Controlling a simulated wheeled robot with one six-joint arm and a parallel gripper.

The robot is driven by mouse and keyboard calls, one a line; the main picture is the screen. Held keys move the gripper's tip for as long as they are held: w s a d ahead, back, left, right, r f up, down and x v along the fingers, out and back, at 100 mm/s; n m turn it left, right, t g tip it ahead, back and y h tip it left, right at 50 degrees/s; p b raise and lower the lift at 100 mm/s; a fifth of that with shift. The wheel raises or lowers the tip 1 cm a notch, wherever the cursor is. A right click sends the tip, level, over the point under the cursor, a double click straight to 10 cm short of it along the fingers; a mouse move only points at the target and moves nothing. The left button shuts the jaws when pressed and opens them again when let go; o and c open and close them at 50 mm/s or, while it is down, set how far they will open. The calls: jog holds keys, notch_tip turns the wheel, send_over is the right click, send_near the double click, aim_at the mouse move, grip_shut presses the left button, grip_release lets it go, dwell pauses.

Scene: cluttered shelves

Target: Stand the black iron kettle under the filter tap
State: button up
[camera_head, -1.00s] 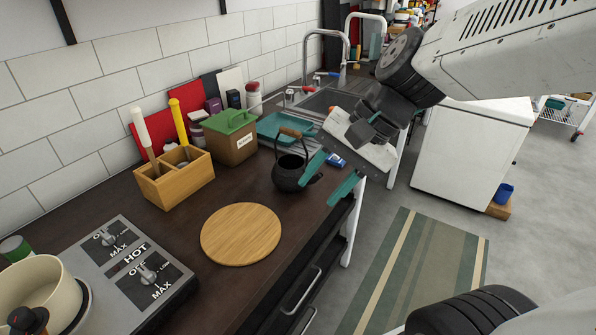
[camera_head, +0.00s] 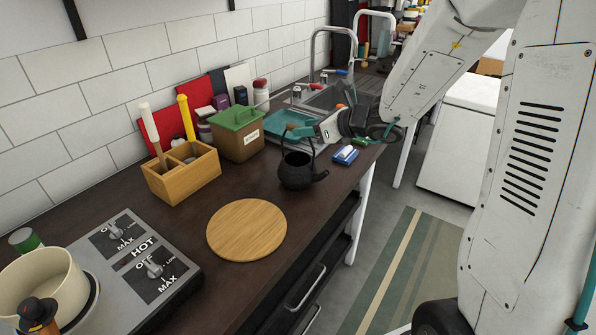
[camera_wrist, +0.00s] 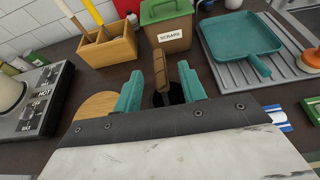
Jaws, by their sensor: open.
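The black iron kettle (camera_head: 298,174) stands upright on the dark counter, with a tall arched handle and a spout to the right in the head view. My gripper (camera_head: 304,131) is open, its teal fingers close to the top of the handle. In the wrist view my gripper (camera_wrist: 165,85) has the kettle's brown wooden grip (camera_wrist: 184,80) between its fingers; the kettle body is mostly hidden there. A tall curved tap (camera_head: 314,52) rises behind the sink (camera_head: 332,97), with another curved tap (camera_head: 391,32) farther back. I cannot tell which is the filter tap.
A round wooden board (camera_head: 247,230) lies in front of the kettle. A green-lidded scraps box (camera_head: 238,135) and a wooden utensil holder (camera_head: 182,176) stand to the left. A teal pan (camera_head: 287,122) is by the sink; a blue-and-white item (camera_head: 345,155) lies right of the kettle.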

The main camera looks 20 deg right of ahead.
jog(key=x, duration=0.3)
jog(key=shift+w+a+f, duration=0.1)
jog(key=shift+w+a, duration=0.05)
jog(key=shift+w, duration=0.1)
jog(key=shift+c, duration=0.3)
grip_shut()
dwell(0.9)
